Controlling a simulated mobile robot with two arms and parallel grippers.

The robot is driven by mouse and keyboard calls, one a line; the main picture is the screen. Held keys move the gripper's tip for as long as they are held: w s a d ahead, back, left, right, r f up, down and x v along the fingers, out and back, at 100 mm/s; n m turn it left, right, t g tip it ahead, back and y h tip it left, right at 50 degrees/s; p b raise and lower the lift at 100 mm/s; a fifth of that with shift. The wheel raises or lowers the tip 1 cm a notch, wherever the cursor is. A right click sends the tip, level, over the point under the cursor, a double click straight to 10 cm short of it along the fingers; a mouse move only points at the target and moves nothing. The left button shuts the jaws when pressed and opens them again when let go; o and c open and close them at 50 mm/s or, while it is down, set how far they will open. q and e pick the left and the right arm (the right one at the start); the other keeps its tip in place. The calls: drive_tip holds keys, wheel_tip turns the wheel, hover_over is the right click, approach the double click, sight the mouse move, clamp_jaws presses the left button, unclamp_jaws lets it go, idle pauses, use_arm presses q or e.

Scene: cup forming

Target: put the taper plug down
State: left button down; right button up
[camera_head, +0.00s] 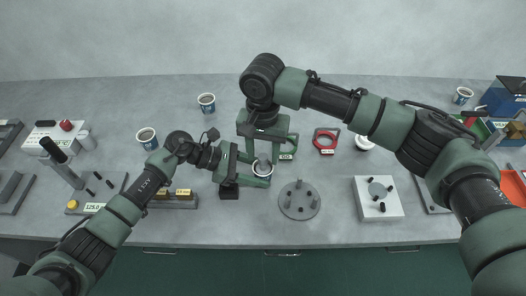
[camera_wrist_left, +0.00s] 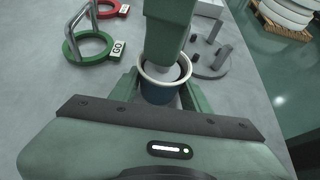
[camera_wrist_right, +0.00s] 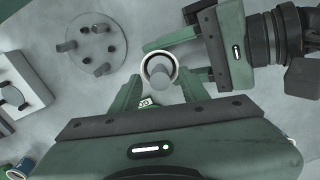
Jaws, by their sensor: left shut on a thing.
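The taper plug (camera_wrist_right: 159,73) is a grey cylinder standing in the mouth of a white-rimmed cup. It also shows in the left wrist view (camera_wrist_left: 165,71) and the head view (camera_head: 262,161). The cup (camera_wrist_left: 155,93) has a dark blue side and is held between the fingers of my left gripper (camera_wrist_left: 161,95), which is shut on it. My right gripper (camera_wrist_right: 161,92) is open, its fingers spread on either side of the plug and apart from it. The plug's lower part is hidden inside the cup.
A round grey pegged plate (camera_head: 299,200) and a white block with pegs (camera_head: 378,197) lie to the right. A green GO ring (camera_wrist_left: 90,47) and a red ring (camera_head: 325,141) lie behind. Filled cups (camera_head: 206,103) stand farther back. Bare table surrounds the pegged plate.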

wheel_tip(320, 180, up, 12)
drive_tip(key=shift+r, duration=0.15)
idle(0.6)
use_arm(q)
drive_tip(key=c, duration=0.6)
unclamp_jaws()
drive_tip(key=shift+a, duration=0.1)
drive_tip(key=v, duration=1.1)
drive_tip(key=shift+a, duration=0.1)
drive_tip(key=shift+a+r, duration=0.25)
drive_tip(key=shift+r, duration=0.1)
